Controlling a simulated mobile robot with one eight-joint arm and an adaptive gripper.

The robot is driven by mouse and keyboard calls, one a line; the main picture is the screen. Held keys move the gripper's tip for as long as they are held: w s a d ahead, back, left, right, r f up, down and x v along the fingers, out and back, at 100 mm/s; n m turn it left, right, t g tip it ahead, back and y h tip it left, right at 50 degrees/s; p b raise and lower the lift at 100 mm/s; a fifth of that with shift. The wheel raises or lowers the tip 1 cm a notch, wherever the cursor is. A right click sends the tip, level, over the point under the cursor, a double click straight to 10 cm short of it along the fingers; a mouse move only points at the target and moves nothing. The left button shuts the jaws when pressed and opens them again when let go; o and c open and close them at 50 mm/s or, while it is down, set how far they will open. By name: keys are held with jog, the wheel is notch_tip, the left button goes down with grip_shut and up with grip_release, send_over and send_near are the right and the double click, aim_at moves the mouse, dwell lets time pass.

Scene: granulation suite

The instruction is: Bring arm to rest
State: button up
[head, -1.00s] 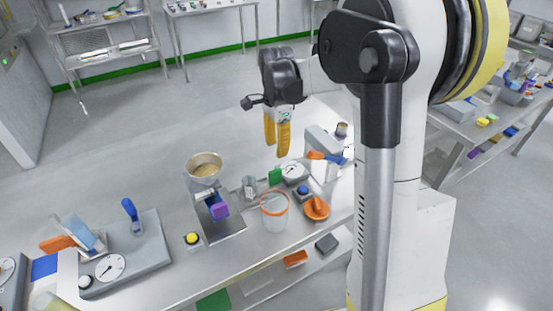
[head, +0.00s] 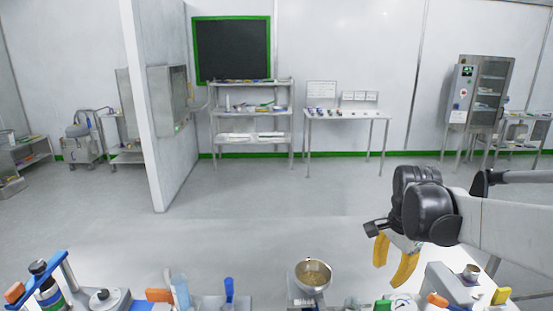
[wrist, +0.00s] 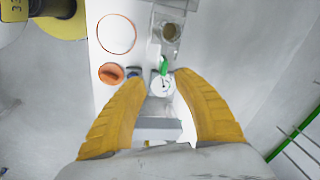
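My gripper (head: 394,262) shows at the right of the head view, above the far edge of the bench, with its yellow fingers pointing down. In the wrist view my gripper (wrist: 165,95) has its two yellow fingers spread apart with nothing held between them. Below and between them lie a white dial gauge (wrist: 162,85) and a grey block-shaped device (wrist: 158,130) on the bench. My arm reaches in from the right side of the head view.
The steel bench holds a bowl of granules (head: 313,273), a blue-handled device (head: 229,290) and an orange disc (wrist: 111,73). A clear container with an orange rim (wrist: 116,33) stands there too. Shelving (head: 252,110) and a side table (head: 345,114) stand at the back wall. The floor between is open.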

jog(key=s+a+n+t, duration=0.2)
jog(key=s+a+n, duration=0.2)
jog(key=s+n, duration=0.3)
jog(key=s+a+r+n+t, duration=0.1)
jog(key=s+a+n+t, duration=0.2)
jog(key=s, duration=0.6)
jog(key=shift+a+n+t, duration=0.3)
jog(key=shift+a+n, duration=0.95)
jog(key=shift+n, duration=0.65)
jog(key=shift+r, duration=0.1)
